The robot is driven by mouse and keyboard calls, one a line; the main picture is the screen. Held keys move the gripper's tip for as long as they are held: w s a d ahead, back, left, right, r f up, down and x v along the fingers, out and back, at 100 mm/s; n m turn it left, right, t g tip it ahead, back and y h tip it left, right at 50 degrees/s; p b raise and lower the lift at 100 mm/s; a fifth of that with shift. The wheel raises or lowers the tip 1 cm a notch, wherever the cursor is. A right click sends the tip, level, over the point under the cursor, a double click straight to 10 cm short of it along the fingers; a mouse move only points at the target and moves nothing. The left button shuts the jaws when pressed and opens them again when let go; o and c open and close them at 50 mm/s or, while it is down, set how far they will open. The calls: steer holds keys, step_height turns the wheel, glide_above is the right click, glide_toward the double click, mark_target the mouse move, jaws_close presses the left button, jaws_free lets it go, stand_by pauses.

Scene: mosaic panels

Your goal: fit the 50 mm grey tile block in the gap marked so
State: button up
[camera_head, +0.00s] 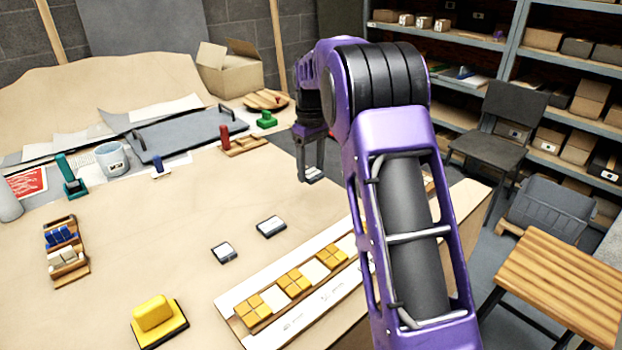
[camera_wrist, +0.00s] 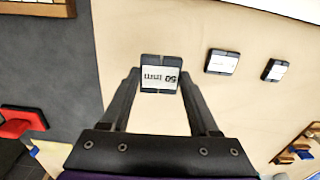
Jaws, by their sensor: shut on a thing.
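My gripper (camera_head: 312,177) is shut on a grey tile block (camera_wrist: 160,74), held over the right side of the worktable. The block's white label reads 50 mm, upside down in the wrist view. The block's grey edge shows low between the fingers in the head view. Two other dark-edged, white-topped blocks lie on the table, one nearer (camera_head: 224,252) and one farther (camera_head: 271,227). The long mosaic panel (camera_head: 236,303) lies along the table's front right edge, with groups of yellow tiles and pale gaps between them. My arm hides its right part, and its gap marks are too small to read.
A yellow block on a dark base (camera_head: 159,318) stands front left. A wooden rack (camera_head: 66,250) with blue and white pieces is at left. A grey tray (camera_head: 180,135), a mug (camera_head: 112,160) and an open carton (camera_head: 229,70) stand farther back.

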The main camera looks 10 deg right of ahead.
steer(key=s+a+r+n, duration=0.2)
steer(key=s+n, duration=0.6)
steer(key=s, duration=0.2)
steer(key=n, duration=1)
glide_above(314, 271)
steer(key=shift+f+b, duration=0.4)
steer(key=shift+f, duration=0.1)
steer(key=shift+f+b, duration=1.85)
steer(key=shift+f, duration=1.1)
steer(key=shift+f+b, duration=0.35)
steer(key=shift+f, duration=0.75)
steer(key=o, duration=1.5)
steer(key=shift+r+p, duration=4.85)
steer(key=shift+r, duration=3.9)
